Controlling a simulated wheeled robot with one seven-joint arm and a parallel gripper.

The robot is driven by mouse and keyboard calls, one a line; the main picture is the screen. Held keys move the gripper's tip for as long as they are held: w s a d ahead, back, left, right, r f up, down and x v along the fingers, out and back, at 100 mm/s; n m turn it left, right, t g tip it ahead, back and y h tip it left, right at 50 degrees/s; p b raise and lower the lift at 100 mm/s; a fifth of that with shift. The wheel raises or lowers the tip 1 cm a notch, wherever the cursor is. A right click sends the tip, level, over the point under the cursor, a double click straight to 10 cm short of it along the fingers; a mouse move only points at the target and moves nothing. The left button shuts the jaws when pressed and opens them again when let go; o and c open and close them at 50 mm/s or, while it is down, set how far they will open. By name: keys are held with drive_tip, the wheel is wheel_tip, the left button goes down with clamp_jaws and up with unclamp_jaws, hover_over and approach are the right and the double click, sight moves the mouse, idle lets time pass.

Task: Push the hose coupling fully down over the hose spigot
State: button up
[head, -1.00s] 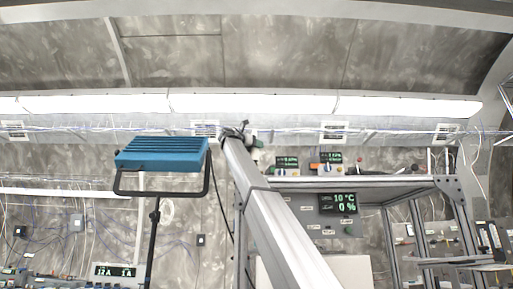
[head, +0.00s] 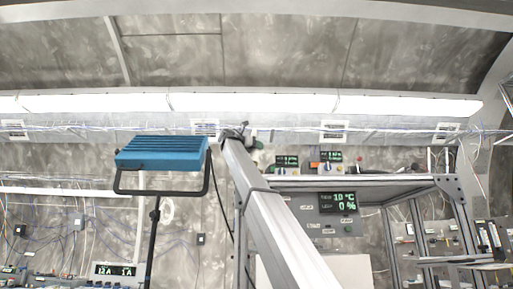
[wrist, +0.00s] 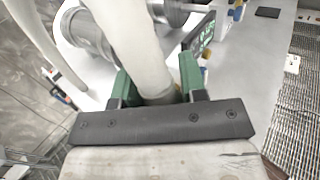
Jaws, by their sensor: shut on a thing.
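In the wrist view my gripper (wrist: 157,88) has two green fingers on a dark bar. They are shut on the lower end of a thick cream-white tube (wrist: 138,45), which I take for the hose coupling with its hose. The tube runs up out of the top of the picture. The gripped end is partly hidden by the fingers and bar. I cannot make out the hose spigot, so I cannot tell how the coupling sits on it. The head view does not show the gripper or coupling clearly.
In the wrist view a grey ribbed cylinder (wrist: 88,32) and a second pale hose (wrist: 45,42) are close on the left. A green-lit display (wrist: 203,35) stands beyond the right finger. In the head view a blue lamp (head: 161,153) stands left of a metal frame (head: 350,181).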

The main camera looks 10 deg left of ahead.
sight(256, 155)
drive_tip(key=shift+f, duration=2.35)
drive_tip(key=o, duration=1)
drive_tip(key=v, duration=1.1)
